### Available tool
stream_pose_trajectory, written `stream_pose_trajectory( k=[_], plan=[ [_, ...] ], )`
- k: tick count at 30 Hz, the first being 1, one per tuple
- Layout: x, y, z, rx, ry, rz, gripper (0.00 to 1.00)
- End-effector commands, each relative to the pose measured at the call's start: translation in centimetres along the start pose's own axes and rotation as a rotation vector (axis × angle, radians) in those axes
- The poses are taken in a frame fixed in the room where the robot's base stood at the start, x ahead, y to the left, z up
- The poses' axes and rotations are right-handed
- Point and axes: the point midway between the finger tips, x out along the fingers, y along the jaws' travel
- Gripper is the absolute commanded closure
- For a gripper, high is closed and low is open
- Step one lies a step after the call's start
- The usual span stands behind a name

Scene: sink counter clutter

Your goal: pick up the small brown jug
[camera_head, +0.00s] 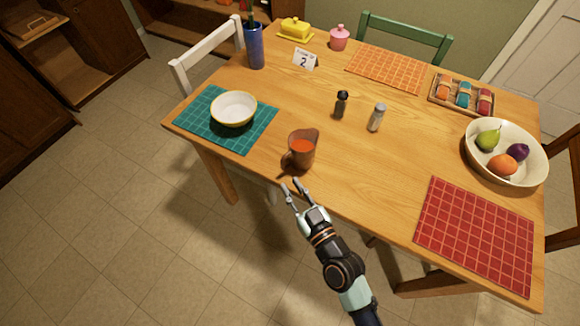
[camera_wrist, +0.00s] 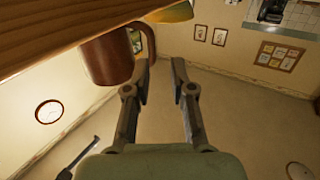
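The small brown jug (camera_head: 302,150) stands upright near the front edge of the wooden table, with something orange-red inside. Its handle is on the left side, toward the front. In the wrist view the jug (camera_wrist: 107,60) shows at upper left with its handle toward the fingers. My gripper (camera_head: 293,186) is just below and in front of the jug in the head view, off the table's edge. In the wrist view my gripper (camera_wrist: 161,68) is open, its two fingers apart with nothing between them. The left finger is close to the jug's handle; I cannot tell whether they touch.
A white bowl (camera_head: 233,107) on a teal mat (camera_head: 203,125) is left of the jug. A dark shaker (camera_head: 340,104) and a pale shaker (camera_head: 376,118) stand behind it. A red mat (camera_head: 475,235) and fruit bowl (camera_head: 535,170) are at right. The table edge (camera_wrist: 60,37) is close.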

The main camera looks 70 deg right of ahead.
Motion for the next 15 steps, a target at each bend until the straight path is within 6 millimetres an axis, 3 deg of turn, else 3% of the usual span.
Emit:
stream_pose_trajectory(
  k=[15],
  plan=[
    [4.3,0.2,-0.9,-0.001,0.007,0.001,0.76]
  ],
)
